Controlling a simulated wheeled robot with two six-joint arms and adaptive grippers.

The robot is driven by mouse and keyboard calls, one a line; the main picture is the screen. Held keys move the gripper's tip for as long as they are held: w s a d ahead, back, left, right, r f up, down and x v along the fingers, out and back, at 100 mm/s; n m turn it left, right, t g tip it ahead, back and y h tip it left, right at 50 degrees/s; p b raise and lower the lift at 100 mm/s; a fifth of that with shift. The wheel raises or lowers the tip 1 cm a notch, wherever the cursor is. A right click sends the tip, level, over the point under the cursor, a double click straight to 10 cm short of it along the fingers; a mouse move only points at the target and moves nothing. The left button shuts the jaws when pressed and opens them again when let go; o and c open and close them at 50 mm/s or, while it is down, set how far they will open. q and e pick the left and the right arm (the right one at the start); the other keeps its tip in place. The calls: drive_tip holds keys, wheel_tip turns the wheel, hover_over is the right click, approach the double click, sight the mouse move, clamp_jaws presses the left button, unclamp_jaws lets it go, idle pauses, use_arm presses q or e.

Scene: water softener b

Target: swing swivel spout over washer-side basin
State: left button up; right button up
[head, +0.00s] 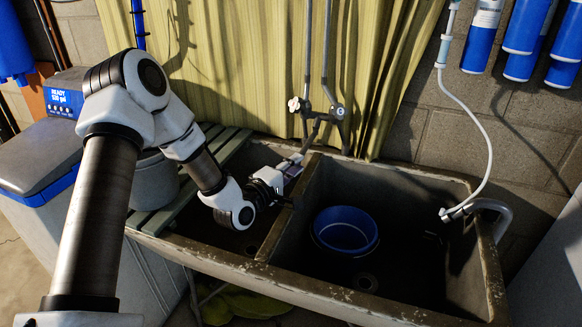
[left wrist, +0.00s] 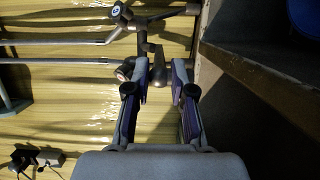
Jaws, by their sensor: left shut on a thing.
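The grey swivel spout (head: 311,137) hangs from the wall faucet (head: 322,112) and slants down and left toward the divider of the double stone sink. My left gripper (head: 293,168) is shut on its lower part, near the top of the divider. In the left wrist view the spout (left wrist: 158,72) lies between the two fingertips (left wrist: 162,88). The right basin (head: 410,215) holds a blue bowl (head: 345,230). The left basin (head: 215,232) lies partly under my left arm. The spout's outlet is hidden by the gripper. My right gripper is not in view.
A thin white hose (head: 487,130) runs down to a grey bent pipe (head: 492,207) at the right rim. Slatted boards (head: 165,212) lie across the left end. A yellow-green curtain (head: 240,60) hangs behind. A pale appliance (head: 555,265) stands at far right.

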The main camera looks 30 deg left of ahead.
use_arm(q)
drive_tip(key=shift+f, duration=0.1)
drive_tip(key=shift+w+d+f+b, duration=0.1)
drive_tip(key=shift+d+b, duration=0.4)
drive_tip(key=shift+b, duration=0.05)
drive_tip(key=d, duration=0.1)
drive_tip(key=w+d+b, duration=0.1)
drive_tip(key=d+b, duration=0.1)
drive_tip(key=shift+w+d, duration=0.25)
drive_tip(key=shift+d, duration=0.1)
drive_tip(key=shift+w+d+b, duration=0.7)
drive_tip(key=shift+w+d, duration=0.1)
drive_tip(key=shift+d, duration=0.3)
drive_tip(key=shift+w+d, duration=0.8)
drive_tip(key=shift+d, duration=0.1)
